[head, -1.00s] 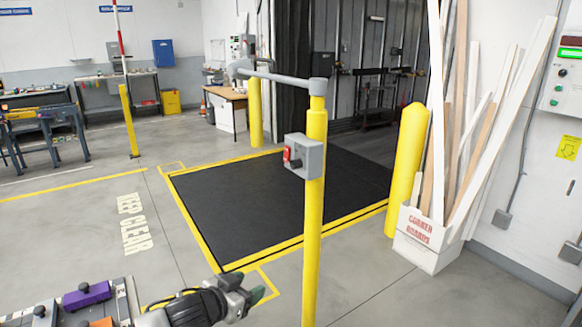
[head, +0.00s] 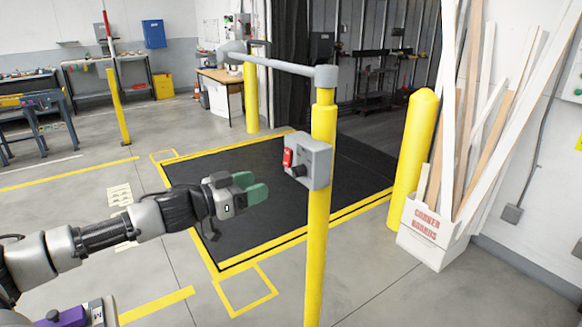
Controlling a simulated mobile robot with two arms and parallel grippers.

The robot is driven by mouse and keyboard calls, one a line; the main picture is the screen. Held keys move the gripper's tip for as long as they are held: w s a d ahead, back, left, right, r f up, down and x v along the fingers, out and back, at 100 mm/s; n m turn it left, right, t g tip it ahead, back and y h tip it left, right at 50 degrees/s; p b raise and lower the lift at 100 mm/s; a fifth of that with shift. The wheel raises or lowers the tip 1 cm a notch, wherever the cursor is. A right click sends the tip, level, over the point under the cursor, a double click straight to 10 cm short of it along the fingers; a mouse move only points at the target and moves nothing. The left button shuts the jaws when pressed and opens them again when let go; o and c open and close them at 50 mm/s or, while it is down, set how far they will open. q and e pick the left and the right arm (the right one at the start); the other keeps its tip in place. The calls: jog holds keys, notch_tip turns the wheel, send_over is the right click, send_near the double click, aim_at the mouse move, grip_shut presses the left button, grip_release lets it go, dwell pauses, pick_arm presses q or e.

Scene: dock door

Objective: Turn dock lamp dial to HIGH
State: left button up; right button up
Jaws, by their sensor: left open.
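A grey control box (head: 317,160) is mounted on a yellow post (head: 320,240) in the middle of the head view. On its left-facing side are a red part (head: 287,158) and a dark round knob (head: 299,170), which looks like the dial. Its markings are too small to read. My left gripper (head: 258,190) comes in from the left, open and empty. Its green fingertips point right, a little left of and below the box, and do not appear to touch it. My right gripper is not in view.
A grey horizontal bar (head: 285,66) runs left from the top of the post. A black dock plate (head: 240,225) with yellow edging lies behind. A second yellow post (head: 412,150) and a white box of corner boards (head: 425,232) stand at the right. Open floor lies in front.

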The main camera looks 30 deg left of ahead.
aim_at(293, 171)
pick_arm(q)
jog(key=x, duration=0.1)
jog(key=p+x, duration=0.1)
jog(key=x, duration=0.1)
jog(key=p+x, duration=0.1)
jog(key=shift+w+d+r, duration=0.15)
jog(key=shift+d+r, duration=0.2)
jog(key=shift+d, duration=0.05)
jog(key=p+x, duration=0.3)
jog(key=x, duration=0.1)
jog(key=shift+w+d, duration=0.15)
jog(key=shift+w, duration=0.15)
jog(key=shift+w+d+f+p, duration=0.25)
jog(key=shift+w+p, duration=0.1)
jog(key=shift+w, duration=0.15)
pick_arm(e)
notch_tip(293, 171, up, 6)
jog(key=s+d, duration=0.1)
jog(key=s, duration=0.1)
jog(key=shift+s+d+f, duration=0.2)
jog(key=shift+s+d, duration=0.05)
pick_arm(q)
jog(key=shift+c, duration=0.3)
jog(key=c, duration=0.9)
jog(key=shift+o, duration=0.2)
